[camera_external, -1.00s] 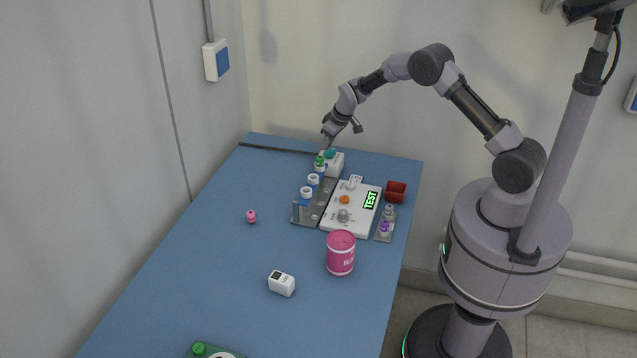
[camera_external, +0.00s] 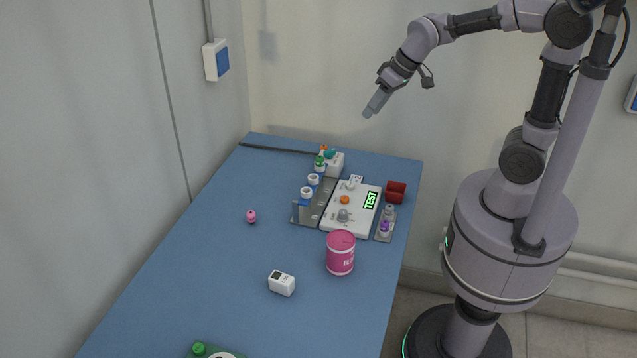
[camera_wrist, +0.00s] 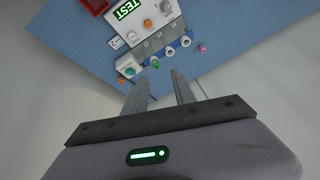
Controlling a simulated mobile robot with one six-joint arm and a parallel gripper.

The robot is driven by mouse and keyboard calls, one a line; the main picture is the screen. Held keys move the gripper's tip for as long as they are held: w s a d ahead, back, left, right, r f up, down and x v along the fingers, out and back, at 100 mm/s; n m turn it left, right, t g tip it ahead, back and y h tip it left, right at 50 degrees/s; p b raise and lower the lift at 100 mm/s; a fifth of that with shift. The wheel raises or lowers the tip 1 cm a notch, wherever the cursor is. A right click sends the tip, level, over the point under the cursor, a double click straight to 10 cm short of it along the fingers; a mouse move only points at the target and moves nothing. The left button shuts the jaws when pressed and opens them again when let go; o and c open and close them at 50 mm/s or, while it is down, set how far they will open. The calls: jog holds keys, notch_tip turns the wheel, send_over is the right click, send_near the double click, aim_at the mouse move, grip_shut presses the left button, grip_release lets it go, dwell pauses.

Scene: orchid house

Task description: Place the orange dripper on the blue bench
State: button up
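In the wrist view the orange dripper (camera_wrist: 121,79) shows beside the white box, near the bench edge.
The left side is mostly clear.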

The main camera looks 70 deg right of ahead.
jog(key=s+a, duration=0.4)
jog(key=s, duration=0.4)
jog(key=s+a+y, duration=0.1)
jog(key=s+a, duration=0.3)
jog(key=s, duration=0.4)
jog(key=shift+s+a+f+m+y, duration=0.25)
jog(key=shift+s+m+y, duration=0.05)
jog(key=shift+s+m, duration=0.1)
